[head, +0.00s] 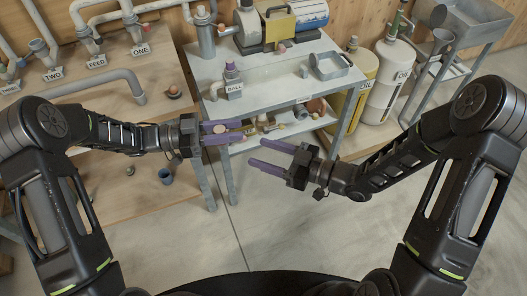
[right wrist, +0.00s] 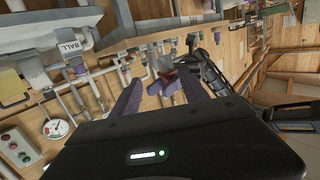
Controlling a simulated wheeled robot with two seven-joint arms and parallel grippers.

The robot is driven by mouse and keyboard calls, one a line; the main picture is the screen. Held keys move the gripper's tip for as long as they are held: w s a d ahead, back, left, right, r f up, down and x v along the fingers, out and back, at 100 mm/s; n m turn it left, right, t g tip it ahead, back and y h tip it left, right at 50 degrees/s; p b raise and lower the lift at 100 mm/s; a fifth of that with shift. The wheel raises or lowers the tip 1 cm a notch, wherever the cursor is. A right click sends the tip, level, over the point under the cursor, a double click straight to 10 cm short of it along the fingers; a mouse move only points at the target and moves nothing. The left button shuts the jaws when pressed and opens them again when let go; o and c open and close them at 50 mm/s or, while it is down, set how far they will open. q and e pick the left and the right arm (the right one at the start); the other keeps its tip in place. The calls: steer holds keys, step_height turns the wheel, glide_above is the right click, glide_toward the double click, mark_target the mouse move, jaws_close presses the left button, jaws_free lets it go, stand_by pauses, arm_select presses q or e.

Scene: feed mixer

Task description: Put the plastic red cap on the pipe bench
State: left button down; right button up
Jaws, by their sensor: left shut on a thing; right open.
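My left gripper (head: 228,132) is shut on a small pinkish-tan round thing (head: 219,127), in front of the grey bench. I cannot tell surely whether this is the red cap. My right gripper (head: 268,156) is open and empty, a little right of and below the left one, its fingers pointing left. In the right wrist view, a small reddish piece (right wrist: 167,70) shows beyond the open purple fingers. The wooden pipe bench (head: 100,120) stands at the left with grey pipes labelled ONE, FEED, TWO and THREE. A small reddish round fitting (head: 174,91) sits on it.
The grey bench (head: 275,75) holds a pump, a BALL-labelled pipe (head: 232,75) with a purple top, and a metal tray (head: 329,66). Its lower shelf bears small parts. Oil tanks (head: 392,75) stand right. The front floor is clear.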

steer(key=shift+s+a+r+n+y, duration=0.2)
steer(key=shift+s+r+n+y, duration=0.1)
steer(key=shift+r+y, duration=0.3)
steer(key=x, duration=1.2)
steer(key=shift+f, duration=0.2)
steer(key=shift+c, duration=0.3)
steer(key=c, duration=1)
arm_select(q)
steer(key=c, duration=1.1)
jaws_free()
arm_select(e)
jaws_close()
arm_select(q)
steer(key=shift+o, duration=0.2)
